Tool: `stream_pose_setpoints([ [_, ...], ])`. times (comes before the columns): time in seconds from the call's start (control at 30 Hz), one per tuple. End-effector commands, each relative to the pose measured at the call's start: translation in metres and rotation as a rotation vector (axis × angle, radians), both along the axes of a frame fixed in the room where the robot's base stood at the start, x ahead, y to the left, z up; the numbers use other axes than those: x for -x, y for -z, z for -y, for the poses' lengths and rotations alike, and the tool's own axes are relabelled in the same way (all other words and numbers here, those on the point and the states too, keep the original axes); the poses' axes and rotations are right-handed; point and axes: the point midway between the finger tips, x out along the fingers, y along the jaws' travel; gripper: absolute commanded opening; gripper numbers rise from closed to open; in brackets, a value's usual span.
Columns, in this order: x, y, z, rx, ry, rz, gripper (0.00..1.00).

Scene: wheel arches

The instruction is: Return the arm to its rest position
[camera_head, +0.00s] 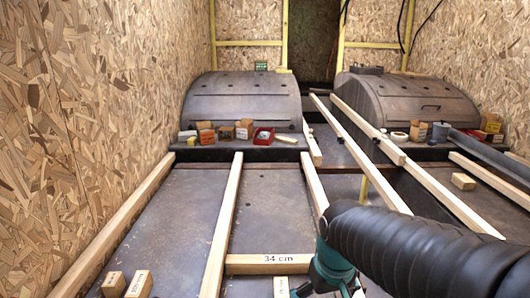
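My arm, in a black ribbed sleeve, reaches in from the lower right of the head view. Its teal end with my gripper (325,288) points down at the bottom edge, right of centre. The fingers are mostly cut off or hidden, so I cannot tell whether they are open or hold anything.
Long wooden battens (222,225) run along the dark floor (180,225). Two wheel arches (243,98) (415,102) stand at the back, with small boxes (206,133) and a red tray (263,136) before the left one. Wooden blocks (138,284) lie bottom left. Chipboard walls (80,110) enclose the sides.

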Motion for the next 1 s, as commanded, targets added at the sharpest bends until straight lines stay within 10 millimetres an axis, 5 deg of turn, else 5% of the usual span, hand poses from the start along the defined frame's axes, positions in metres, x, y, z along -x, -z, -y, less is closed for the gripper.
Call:
stream_pose_setpoints([
  [0.4,0.081,-0.07,0.033,-0.041,0.166,0.209,1.0],
  [0.67,0.091,-0.101,0.042,-0.045,0.194,0.292,1.0],
  [1.0,0.09,-0.1,0.042,-0.044,0.197,0.29,1.0],
])
